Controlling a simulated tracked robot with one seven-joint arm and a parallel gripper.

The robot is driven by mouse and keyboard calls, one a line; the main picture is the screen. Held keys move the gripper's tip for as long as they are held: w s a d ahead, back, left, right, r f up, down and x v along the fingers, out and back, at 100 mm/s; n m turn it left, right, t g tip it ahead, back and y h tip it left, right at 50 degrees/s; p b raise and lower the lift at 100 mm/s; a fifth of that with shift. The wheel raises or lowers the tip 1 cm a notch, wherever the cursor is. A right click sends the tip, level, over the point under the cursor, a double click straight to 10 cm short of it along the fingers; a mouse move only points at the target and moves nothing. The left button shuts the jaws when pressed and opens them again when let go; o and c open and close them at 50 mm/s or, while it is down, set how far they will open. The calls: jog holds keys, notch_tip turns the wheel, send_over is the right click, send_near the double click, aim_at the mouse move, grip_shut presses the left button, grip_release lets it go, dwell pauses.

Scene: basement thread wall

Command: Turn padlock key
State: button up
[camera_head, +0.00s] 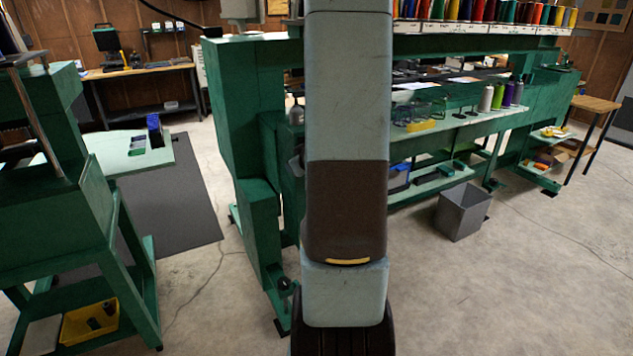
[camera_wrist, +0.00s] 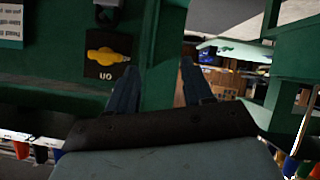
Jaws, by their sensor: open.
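In the wrist view, which appears upside down, a yellow key-like handle (camera_wrist: 108,56) sits on a small black plate (camera_wrist: 96,70) marked "I/O" on a green panel. A dark grey fitting (camera_wrist: 108,12), partly cut off by the top edge, is near it; I cannot tell whether it is a padlock. My gripper (camera_wrist: 157,66) is open and empty. Its left finger is close to the plate's right side in the picture, and the yellow handle is outside the jaws. In the head view my own arm fills the centre, and the handle and gripper are not visible.
A green machine frame (camera_head: 237,110) stands behind my arm, with thread cones (camera_head: 497,95) on its shelf. A grey bin (camera_head: 462,211) stands on the floor at right. Another green stand (camera_head: 85,210) is at left. Concrete floor between is mostly clear.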

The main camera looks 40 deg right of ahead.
jog(key=s+d+f+m+t, duration=0.2)
jog(key=s+d+f+t, duration=0.15)
jog(key=s+f, duration=0.2)
jog(key=s+d+f+m+t, duration=0.1)
jog(key=s+d+f+t, duration=0.3)
jog(key=f, duration=0.3)
jog(key=w+d+g, duration=0.1)
jog(key=w+d, duration=0.2)
jog(key=w, duration=0.9)
jog(key=shift+w+d, duration=0.4)
jog(key=shift+g, duration=0.25)
grip_shut()
